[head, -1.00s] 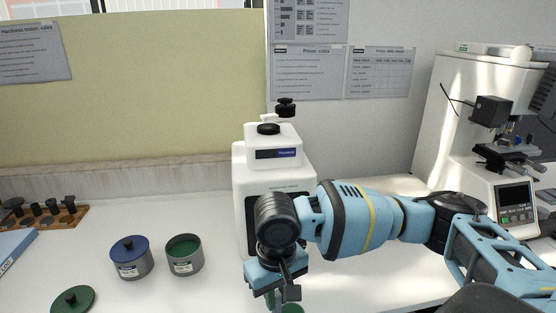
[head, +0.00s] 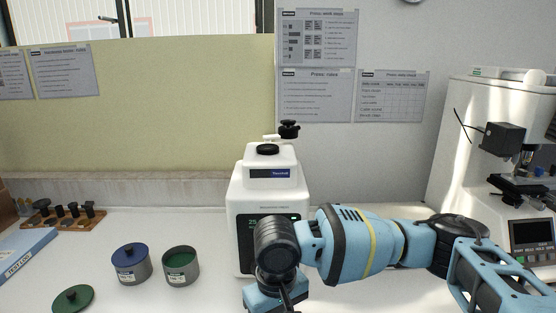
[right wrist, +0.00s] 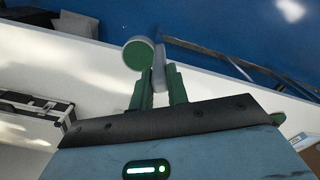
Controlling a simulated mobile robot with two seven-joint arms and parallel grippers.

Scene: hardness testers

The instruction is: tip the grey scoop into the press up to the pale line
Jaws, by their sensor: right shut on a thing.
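The press (head: 268,200) is a white machine at the middle of the bench, with a black cap on top and a dark screen with green figures. My right arm crosses in front of its lower right side. My right gripper (right wrist: 160,76) is shut on the grey scoop (right wrist: 158,62) in the right wrist view. In the head view, my fingers and the scoop are below the picture edge. I cannot see the pale line. My left gripper is not in view.
A green lid (head: 74,299) lies in front. A wooden rack (head: 65,216) is at the far left; a tester with a microscope (head: 495,150) stands at right.

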